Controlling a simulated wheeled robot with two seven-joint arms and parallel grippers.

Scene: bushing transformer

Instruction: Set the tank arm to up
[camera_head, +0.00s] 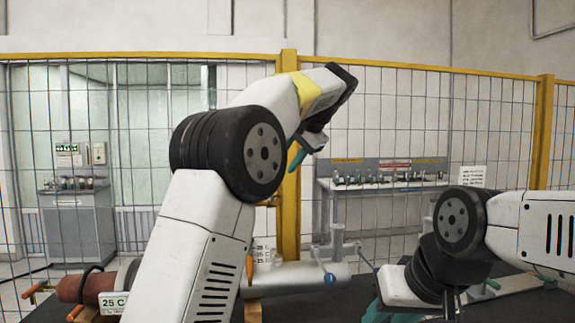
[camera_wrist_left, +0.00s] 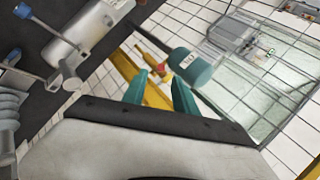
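A pale horizontal cylinder, perhaps the tank (camera_head: 300,276), lies on the dark bench, partly behind my left arm. A thin rod with a blue knob (camera_head: 330,279) stands before it; the knob also shows in the left wrist view (camera_wrist_left: 22,11). I cannot tell which lever is the tank arm. My left gripper (camera_head: 296,155) is raised above the cylinder. My right gripper (camera_head: 385,312) is low at the bottom edge, mostly hidden.
A reddish-brown cylinder (camera_head: 85,288) with orange handles lies at the left of the bench (camera_head: 280,313). A yellow-framed mesh fence (camera_head: 400,110) stands behind. Beyond it are a bench with small parts (camera_head: 385,190) and a grey cabinet (camera_head: 78,225).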

